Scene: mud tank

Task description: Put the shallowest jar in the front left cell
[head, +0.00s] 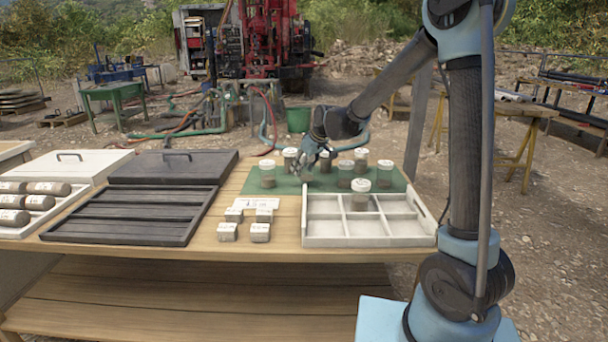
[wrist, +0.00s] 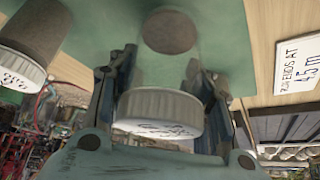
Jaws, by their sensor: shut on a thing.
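My gripper (head: 306,172) is over the green mat, its fingers shut on a clear jar (wrist: 163,75) with a white lid (wrist: 160,112) and a dark sample inside. The writing on that lid is too blurred to read. In the head view I cannot tell clearly which jar is held. Another white-lidded jar (wrist: 22,65) is beside it in the wrist view. Several jars stand on the mat, among them one at the left (head: 267,174) and one at the right (head: 385,174). A white divided tray (head: 320,241) holds one jar (head: 361,195) in its back middle cell; its front left cell looks empty.
Small labelled blocks (head: 260,232) and a white card (head: 256,203) lie left of the tray; the card also shows in the wrist view (wrist: 298,66). A dark slatted tray (head: 130,217) and a tray of core samples (head: 42,202) are further left.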

